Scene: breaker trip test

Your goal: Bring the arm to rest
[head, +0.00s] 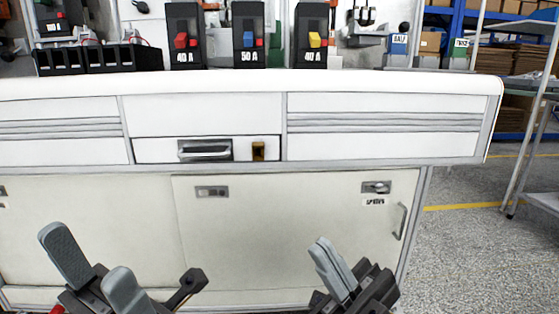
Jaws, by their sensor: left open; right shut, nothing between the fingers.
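My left gripper (96,272) is at the lower left, its two grey fingers spread apart with nothing between them. My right gripper (334,268) is at the lower centre right, its fingers together and empty. Both are low in the view, in front of the white bench cabinet (270,230), and touch nothing that I can see. Three dark breakers stand on the bench top: a 40 A one with a red lever (184,30), a 50 A one with a blue lever (249,30), and a 40 A one with a yellow lever (312,30).
The white bench top (250,83) spans the view up to its right corner. A drawer with a handle (205,150) sits below it. A row of black bins (98,59) stands at the back left. Open floor (470,250) lies right of the bench, with a metal cart (530,110) at the far right.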

